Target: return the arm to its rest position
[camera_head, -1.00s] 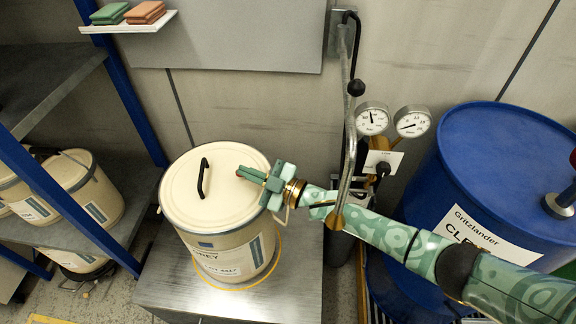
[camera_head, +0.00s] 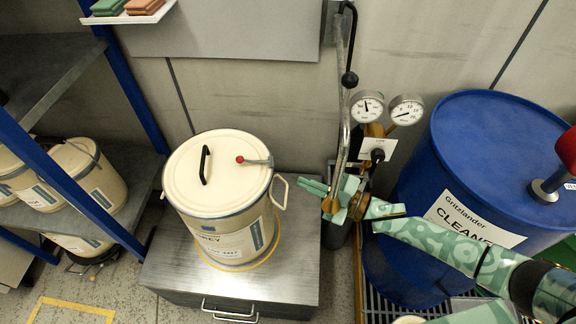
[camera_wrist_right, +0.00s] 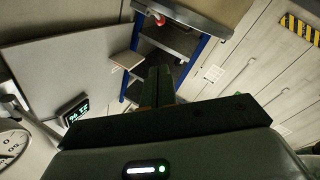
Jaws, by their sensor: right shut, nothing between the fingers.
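My right gripper (camera_head: 318,189) is shut and empty. In the head view it is to the right of the cream lidded drum (camera_head: 218,185), apart from its side handle, in front of the pump pipe and gauges. In the right wrist view its fingers (camera_wrist_right: 161,84) show together at the middle. The drum stands upright on a metal cabinet (camera_head: 300,262). My left gripper is not in view.
A large blue drum (camera_head: 490,130) with a white label stands at the right, close to my right arm. Two pressure gauges (camera_head: 367,106) and a pipe (camera_head: 341,110) stand behind the gripper. A blue-framed shelf (camera_head: 75,187) with cream drums is at the left.

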